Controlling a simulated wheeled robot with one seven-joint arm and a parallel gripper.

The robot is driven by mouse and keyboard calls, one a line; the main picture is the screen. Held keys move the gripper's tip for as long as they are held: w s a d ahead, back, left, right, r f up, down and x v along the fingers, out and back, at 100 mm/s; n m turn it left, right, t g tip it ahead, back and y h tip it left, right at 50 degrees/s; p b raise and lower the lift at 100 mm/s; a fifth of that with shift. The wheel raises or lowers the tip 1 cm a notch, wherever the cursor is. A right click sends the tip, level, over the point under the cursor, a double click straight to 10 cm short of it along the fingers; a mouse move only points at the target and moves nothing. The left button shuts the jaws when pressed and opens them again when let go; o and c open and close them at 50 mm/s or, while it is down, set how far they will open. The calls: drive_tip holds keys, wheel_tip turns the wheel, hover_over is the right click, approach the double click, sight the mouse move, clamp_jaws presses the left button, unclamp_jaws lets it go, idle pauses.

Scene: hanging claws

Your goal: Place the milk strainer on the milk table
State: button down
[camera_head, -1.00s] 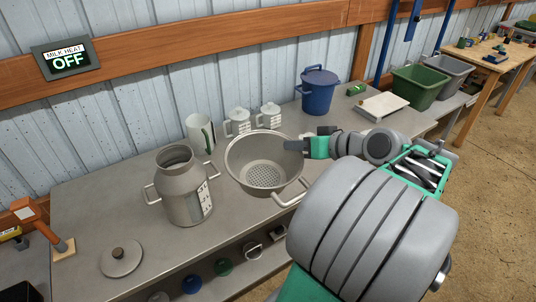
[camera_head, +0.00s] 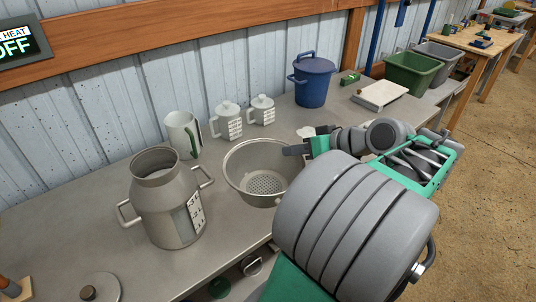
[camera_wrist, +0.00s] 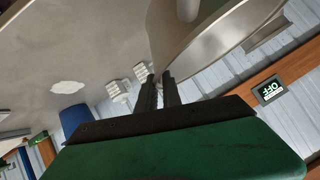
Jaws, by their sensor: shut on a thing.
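The milk strainer (camera_head: 246,186) is a grey metal bowl with a perforated bottom. It is upright over the long grey table (camera_head: 110,240), right of the milk can; I cannot tell whether it touches the top. My gripper (camera_head: 293,150) is shut on the strainer's far right rim area; my arm hides its right side. In the wrist view, the fingers (camera_wrist: 160,82) close at the edge of the strainer (camera_wrist: 205,30). The metal milk can (camera_head: 165,208) stands open with two side handles.
A white jug (camera_head: 181,134) and two lidded measuring cups (camera_head: 227,121) (camera_head: 262,109) stand behind the strainer. A blue lidded bucket (camera_head: 313,81) is farther back. A round lid (camera_head: 101,288) lies front left. The wall sign (camera_head: 14,45) reads OFF. Bare tabletop shows left of the can.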

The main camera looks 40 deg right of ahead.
drive_tip(key=w+d+f+b, duration=0.1)
drive_tip(key=w+d+f, duration=0.8)
drive_tip(key=f, duration=0.4)
drive_tip(key=shift+w, duration=0.65)
drive_tip(key=c, duration=1.5)
unclamp_jaws()
drive_tip(key=shift+d+f, duration=0.1)
drive_tip(key=p+v, duration=0.1)
drive_tip(key=v, duration=1.1)
